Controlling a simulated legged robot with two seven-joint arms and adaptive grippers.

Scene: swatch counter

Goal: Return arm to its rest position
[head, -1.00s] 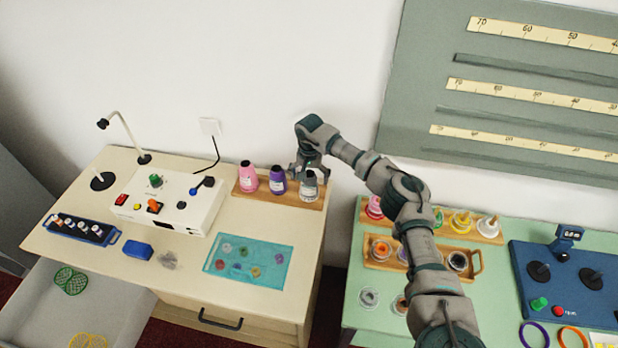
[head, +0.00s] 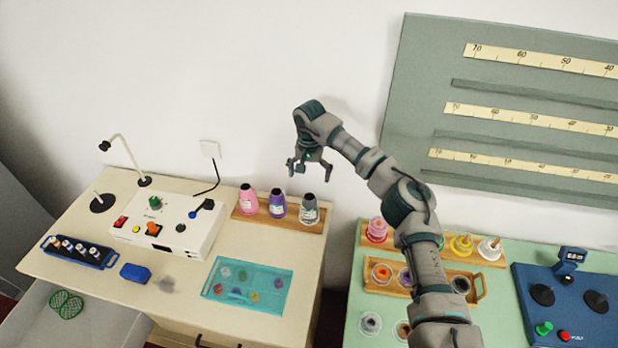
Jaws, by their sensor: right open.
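My right gripper (head: 309,172) is open and empty. It hangs in the air in front of the white wall, above the wooden rack (head: 290,222) and apart from the bottles on it. The rack holds a pink bottle (head: 247,200), a purple bottle (head: 278,204) and a grey bottle (head: 308,209), all upright. My right arm reaches up from the bottom edge and bends left over the green table. My left gripper is not in view.
The cream counter (head: 190,265) carries a white control box (head: 165,228), a teal tray (head: 215,291) and a blue block (head: 135,273). The green table (head: 350,335) holds a wooden tray (head: 422,284) of jars. A grey panel (head: 480,40) with rulers hangs on the wall.

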